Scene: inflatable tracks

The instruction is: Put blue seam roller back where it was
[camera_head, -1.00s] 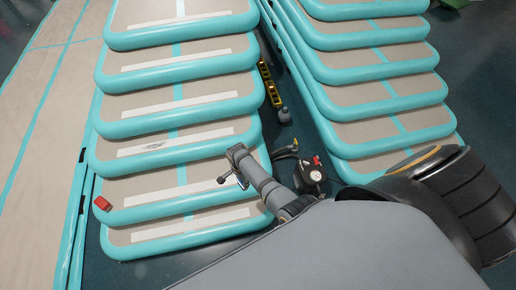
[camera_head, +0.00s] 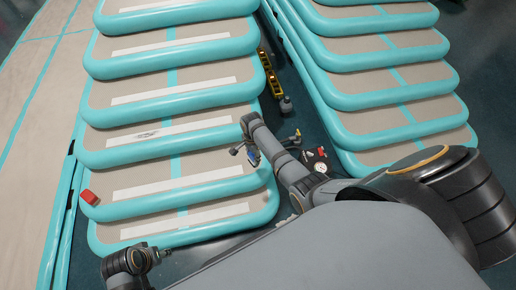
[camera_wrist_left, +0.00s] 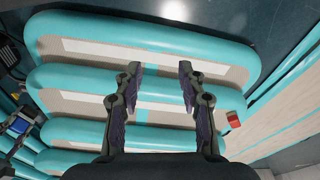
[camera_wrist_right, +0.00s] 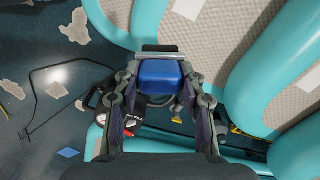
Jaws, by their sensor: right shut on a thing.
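The blue seam roller (camera_wrist_right: 160,76) is between the fingers of my right gripper (camera_wrist_right: 158,88), which is shut on it. In the head view my right gripper (camera_head: 245,152) is over the right edge of the near left stack of inflatable tracks (camera_head: 182,192), with a bit of blue at its tip. Whether the roller touches a track cannot be told. My left gripper (camera_wrist_left: 160,72) is open and empty, facing the tracks. The left wrist view also shows the blue roller (camera_wrist_left: 18,125) at its left edge.
A red block (camera_head: 89,197) lies on the left edge of a track. A pump with a gauge (camera_head: 320,167) stands on the dark floor between the stacks, near my right arm. A yellow level (camera_head: 268,73) and a grey bottle (camera_head: 286,105) are farther back. A second track stack (camera_head: 385,98) stands right.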

